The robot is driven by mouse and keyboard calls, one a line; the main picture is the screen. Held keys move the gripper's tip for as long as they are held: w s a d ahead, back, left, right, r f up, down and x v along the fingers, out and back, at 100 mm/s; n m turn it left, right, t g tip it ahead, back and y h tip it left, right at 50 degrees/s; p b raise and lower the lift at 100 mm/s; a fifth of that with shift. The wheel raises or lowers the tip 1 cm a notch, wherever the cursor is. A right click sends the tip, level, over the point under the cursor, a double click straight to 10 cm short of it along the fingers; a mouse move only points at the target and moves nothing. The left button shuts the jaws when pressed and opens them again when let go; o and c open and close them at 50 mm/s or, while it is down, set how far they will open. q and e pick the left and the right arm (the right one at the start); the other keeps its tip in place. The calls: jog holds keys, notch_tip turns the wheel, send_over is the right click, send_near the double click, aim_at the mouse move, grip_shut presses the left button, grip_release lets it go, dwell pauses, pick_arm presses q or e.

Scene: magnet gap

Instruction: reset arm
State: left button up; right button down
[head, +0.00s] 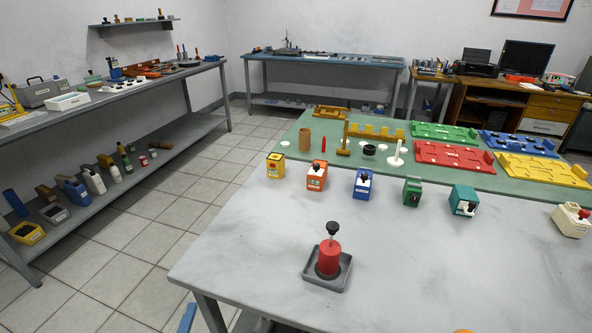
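Neither of my grippers is in view. A red cylinder (328,259) with a thin stem and a black ball knob (333,228) stands upright in a grey square tray (311,279) near the front left of the white table (430,270). A white box with a red top (571,220) stands at the far right.
A green mat (309,136) behind the boxes holds red (455,167), green, blue and yellow plates, a brown cylinder (305,139) and a white peg stand (396,156). Shelving with tools lines the left wall. The table's front right is mostly clear.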

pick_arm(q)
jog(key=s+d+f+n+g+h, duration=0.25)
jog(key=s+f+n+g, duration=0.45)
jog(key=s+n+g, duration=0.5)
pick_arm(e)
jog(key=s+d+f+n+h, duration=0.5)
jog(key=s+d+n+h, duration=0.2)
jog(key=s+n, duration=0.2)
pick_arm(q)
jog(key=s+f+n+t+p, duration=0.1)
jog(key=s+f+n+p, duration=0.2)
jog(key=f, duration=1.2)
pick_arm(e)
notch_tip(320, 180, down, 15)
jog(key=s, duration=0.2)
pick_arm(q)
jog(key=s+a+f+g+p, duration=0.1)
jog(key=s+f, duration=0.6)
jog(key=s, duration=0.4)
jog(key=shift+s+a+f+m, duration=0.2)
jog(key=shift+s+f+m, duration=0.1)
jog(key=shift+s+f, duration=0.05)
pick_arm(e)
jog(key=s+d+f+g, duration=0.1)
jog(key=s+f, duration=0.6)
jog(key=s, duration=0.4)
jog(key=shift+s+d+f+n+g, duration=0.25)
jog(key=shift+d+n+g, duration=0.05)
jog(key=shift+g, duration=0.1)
